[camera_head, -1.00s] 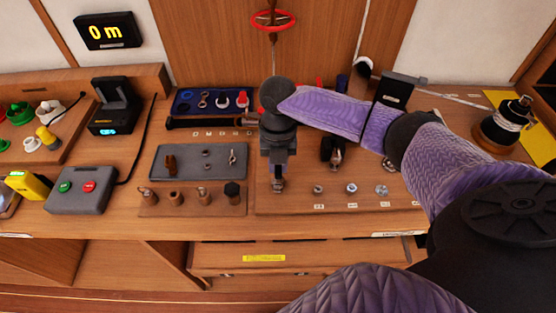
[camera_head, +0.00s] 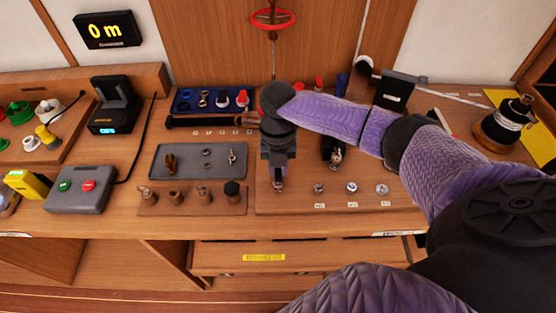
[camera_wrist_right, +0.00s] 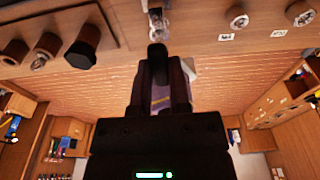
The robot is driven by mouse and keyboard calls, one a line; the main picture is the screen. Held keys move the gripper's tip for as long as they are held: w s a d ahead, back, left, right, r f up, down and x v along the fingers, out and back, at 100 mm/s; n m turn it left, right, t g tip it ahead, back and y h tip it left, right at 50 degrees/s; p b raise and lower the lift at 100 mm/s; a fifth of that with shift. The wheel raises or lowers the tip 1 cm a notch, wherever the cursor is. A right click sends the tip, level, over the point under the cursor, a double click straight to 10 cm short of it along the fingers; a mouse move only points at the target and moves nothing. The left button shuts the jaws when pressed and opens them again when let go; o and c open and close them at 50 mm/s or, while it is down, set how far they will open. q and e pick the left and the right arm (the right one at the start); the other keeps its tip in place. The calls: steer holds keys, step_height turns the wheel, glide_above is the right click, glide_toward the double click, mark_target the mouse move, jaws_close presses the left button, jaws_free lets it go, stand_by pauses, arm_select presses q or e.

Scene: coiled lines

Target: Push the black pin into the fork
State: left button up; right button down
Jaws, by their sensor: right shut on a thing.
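My right gripper (camera_head: 278,172) points down at the left part of the wooden board in the head view. In the right wrist view, my right gripper (camera_wrist_right: 158,62) is shut on a dark rounded piece, the black pin (camera_wrist_right: 157,52). A small metal fitting, which looks like the fork (camera_wrist_right: 155,22), stands on the board just beyond the pin's end. The fork (camera_head: 278,185) shows only partly below the fingers in the head view. Whether pin and fork touch I cannot tell. My left gripper is not in view.
Left of the gripper, a wooden rack (camera_head: 189,204) holds brown fittings and a black-topped one (camera_head: 232,191). A grey tray (camera_head: 165,150) with small parts lies behind it. Metal studs (camera_head: 351,188) line the board's right front. A dark fitting (camera_head: 334,153) stands close on the right.

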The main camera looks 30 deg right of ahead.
steer(key=shift+f+b, duration=0.3)
steer(key=shift+f, duration=0.25)
steer(key=shift+f+b, duration=0.3)
steer(key=shift+f, duration=0.4)
steer(key=c, duration=0.7)
jaws_free()
steer(key=shift+c, duration=0.2)
